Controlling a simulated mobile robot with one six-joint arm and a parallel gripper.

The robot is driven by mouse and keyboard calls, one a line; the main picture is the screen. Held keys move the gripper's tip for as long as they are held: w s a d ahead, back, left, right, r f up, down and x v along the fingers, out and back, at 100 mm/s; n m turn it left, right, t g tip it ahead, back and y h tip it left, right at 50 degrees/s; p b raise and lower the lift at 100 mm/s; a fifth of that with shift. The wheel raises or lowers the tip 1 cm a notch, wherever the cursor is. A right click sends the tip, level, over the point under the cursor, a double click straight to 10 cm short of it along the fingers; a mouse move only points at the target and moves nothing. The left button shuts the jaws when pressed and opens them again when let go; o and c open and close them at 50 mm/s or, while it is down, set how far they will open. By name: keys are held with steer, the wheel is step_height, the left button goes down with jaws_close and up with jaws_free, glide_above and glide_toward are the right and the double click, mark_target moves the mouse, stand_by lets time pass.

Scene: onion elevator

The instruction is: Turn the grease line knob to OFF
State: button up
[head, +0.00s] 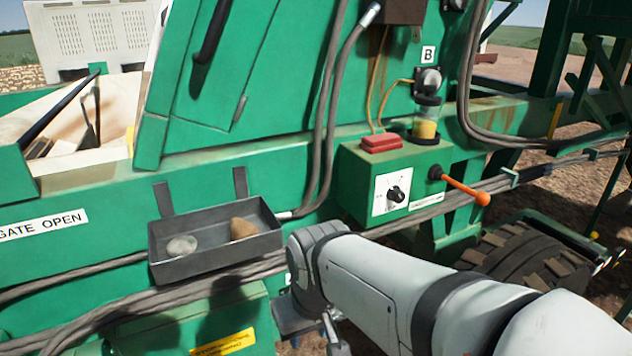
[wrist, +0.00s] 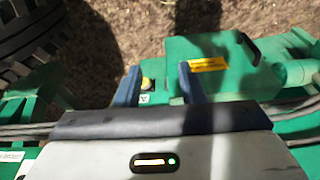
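A black knob (head: 396,194) sits on a white dial plate (head: 383,203) on the front of a green box (head: 358,168). The print on the plate is too small to read, so I cannot tell the knob's setting. My gripper (wrist: 159,82) is open, with nothing between its two dark blue fingers in the wrist view. In the head view my arm's wrist is below and left of the knob, apart from it, and the fingers are mostly hidden. I cannot make out the black knob in the wrist view.
An orange-tipped lever (head: 465,189) sticks out right of the box. A red block (head: 381,143) lies on top, near a jar of yellow stuff (head: 425,123). A grey tray (head: 215,256) with two lumps hangs at left. Cables run along the machine below.

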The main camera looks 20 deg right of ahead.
steer(key=shift+o, duration=0.6)
steer(key=shift+d, duration=0.1)
steer(key=shift+o, duration=0.8)
steer(key=shift+f+m, duration=0.1)
steer(key=shift+m, duration=0.3)
steer(key=m+y, duration=0.1)
steer(key=m, duration=0.1)
steer(key=m+g+y, duration=0.1)
steer(key=m, duration=0.1)
steer(key=shift+w+f, duration=0.2)
steer(key=shift+f, duration=0.2)
steer(key=w+m+y, duration=0.3)
steer(key=m+y, duration=0.1)
steer(key=m, duration=0.3)
steer(key=m+t+h+p, duration=0.2)
steer(key=m+t+h, duration=0.3)
steer(key=m+t, duration=1.65)
glide_toward(401, 198)
steer(key=w+r+m+g, duration=0.1)
steer(key=w, duration=0.1)
steer(key=w+r+m+g, duration=0.2)
steer(key=w, duration=0.1)
steer(key=w+r+m+g, duration=0.1)
steer(key=w+m+g, duration=0.1)
steer(key=w, duration=0.1)
steer(key=shift+r, duration=0.15)
